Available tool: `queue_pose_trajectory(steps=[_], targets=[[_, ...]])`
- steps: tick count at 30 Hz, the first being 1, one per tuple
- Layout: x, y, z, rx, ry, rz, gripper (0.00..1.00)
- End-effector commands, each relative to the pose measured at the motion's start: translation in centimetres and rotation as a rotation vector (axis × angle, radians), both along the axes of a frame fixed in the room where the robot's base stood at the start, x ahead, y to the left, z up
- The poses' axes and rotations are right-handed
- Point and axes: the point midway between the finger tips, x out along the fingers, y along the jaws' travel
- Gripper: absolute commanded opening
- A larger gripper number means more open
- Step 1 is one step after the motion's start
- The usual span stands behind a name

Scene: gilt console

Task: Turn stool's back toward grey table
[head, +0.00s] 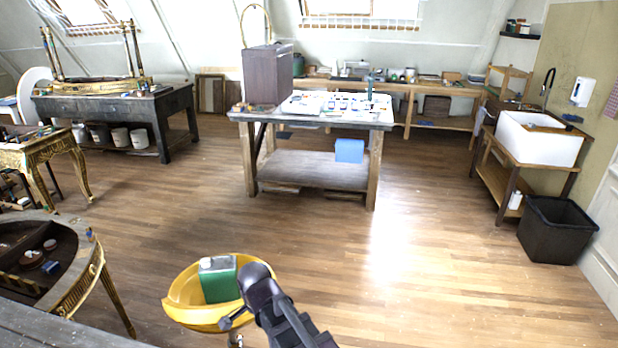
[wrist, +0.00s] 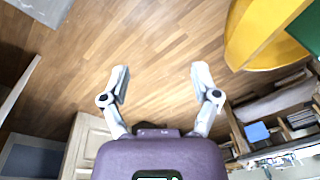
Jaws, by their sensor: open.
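The yellow stool (head: 180,300) stands at the bottom centre of the head view, with a curved, raised rim and a metal post below. A green canister with a pale top (head: 219,282) sits on its seat. In the wrist view the yellow stool (wrist: 250,40) and green canister (wrist: 308,28) show at the upper right. My gripper (wrist: 160,75) is open and empty, its fingers apart over bare floor and clear of the stool in that view. In the head view my arm partly covers the stool's right side. A grey-topped table (head: 330,120) stands beyond the stool.
A dark grey table (head: 110,103) stands back left and a gilt round console (head: 75,285) front left. A sink stand (head: 525,150) and black bin (head: 557,230) are at the right. The wood floor between stool and grey-topped table is clear.

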Motion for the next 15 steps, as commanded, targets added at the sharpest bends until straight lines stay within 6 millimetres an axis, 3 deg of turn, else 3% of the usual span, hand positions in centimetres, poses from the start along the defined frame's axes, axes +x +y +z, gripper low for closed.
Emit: queue_pose_trajectory(steps=[3,15], targets=[[0.7,-3.5,-1.0,-0.015,0.015,0.082,0.79],[1.7,-13.9,-3.3,-0.046,0.068,0.384,0.79]])
